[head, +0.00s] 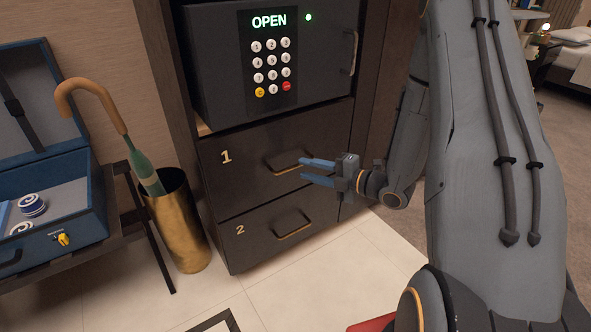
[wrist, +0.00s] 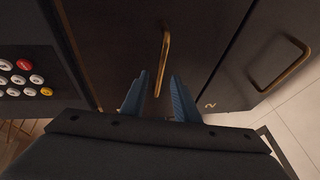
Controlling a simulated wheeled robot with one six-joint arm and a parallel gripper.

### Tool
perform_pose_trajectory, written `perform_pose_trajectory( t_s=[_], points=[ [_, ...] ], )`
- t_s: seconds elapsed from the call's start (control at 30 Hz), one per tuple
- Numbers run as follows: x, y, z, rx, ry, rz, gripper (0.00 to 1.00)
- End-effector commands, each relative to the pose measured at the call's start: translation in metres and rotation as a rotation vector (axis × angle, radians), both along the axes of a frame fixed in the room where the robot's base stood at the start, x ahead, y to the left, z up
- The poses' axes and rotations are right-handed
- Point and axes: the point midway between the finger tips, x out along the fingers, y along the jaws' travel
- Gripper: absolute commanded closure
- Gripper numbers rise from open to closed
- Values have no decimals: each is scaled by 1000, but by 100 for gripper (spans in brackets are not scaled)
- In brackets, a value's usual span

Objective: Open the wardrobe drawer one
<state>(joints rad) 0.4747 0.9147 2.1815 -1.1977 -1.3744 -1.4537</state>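The wardrobe drawer one (head: 240,160) is dark, marked "1", and looks closed below the safe. Its brass-edged handle (head: 289,163) sits toward the right of its front and also shows in the wrist view (wrist: 164,62).
A safe (head: 222,70) with a keypad and a lit "OPEN" sign sits above the drawers. A brass umbrella stand (head: 180,222) with an umbrella (head: 140,160) stands to the left, beside a rack with an open blue suitcase (head: 75,205).

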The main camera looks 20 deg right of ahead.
Motion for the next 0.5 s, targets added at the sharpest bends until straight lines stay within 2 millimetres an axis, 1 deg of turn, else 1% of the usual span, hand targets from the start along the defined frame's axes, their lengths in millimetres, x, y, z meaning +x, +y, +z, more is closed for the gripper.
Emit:
perform_pose_trajectory(
  t_s=[0.03, 0.23, 0.33, 0.5],
  points=[
    [7, 7, -3, -1, 0, 4, 72],
    [28, 24, -7, 0, 0, 2, 72],
    [34, 29, -9, 0, 0, 0, 72],
    [38, 33, -9, 1, 2, 0, 72]
  ],
)
